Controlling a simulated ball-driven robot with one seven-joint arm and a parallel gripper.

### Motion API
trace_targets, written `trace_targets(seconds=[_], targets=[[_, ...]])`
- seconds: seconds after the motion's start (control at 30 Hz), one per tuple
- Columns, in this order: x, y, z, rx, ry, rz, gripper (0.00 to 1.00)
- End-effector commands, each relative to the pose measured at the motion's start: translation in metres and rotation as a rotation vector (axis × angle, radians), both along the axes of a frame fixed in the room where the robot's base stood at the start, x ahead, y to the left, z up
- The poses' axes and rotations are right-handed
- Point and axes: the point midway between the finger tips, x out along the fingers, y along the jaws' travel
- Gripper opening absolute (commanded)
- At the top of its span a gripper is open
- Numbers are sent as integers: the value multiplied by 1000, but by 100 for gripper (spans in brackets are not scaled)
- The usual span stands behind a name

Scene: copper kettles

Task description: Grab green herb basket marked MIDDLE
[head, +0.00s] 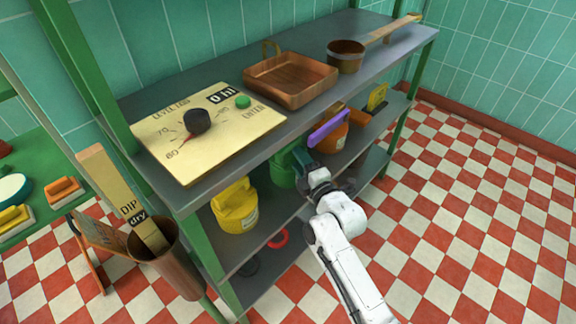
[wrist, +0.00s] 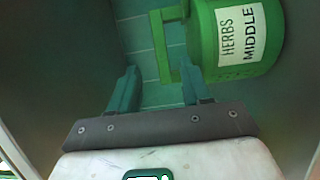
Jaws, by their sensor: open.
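The green herb basket (wrist: 236,45) shows in the wrist view at the upper right, with a white label reading HERBS MIDDLE and a green handle (wrist: 163,45) on its left side. In the head view the green basket (head: 284,168) stands on the shelf under the top board, partly hidden by my arm. My gripper (wrist: 158,80) is open, its two teal fingers apart. The lower end of the handle lies between or just beyond the fingertips; I cannot tell whether they touch. In the head view my gripper (head: 304,162) reaches under the top board beside the basket.
A yellow basket (head: 235,205) stands left of the green one, an orange basket (head: 331,137) with a purple handle right of it. The top board (head: 215,60) overhangs them. A red ring (head: 278,238) lies on the lower shelf. The checkered floor at right is clear.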

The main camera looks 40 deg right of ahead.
Motion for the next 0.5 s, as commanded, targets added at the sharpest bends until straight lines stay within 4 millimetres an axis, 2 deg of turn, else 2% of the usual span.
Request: trace_targets(seconds=[0.23, 0.5], targets=[[18, -7, 0, 1, 0, 0, 48], [51, -19, -2, 0, 1, 1, 48]])
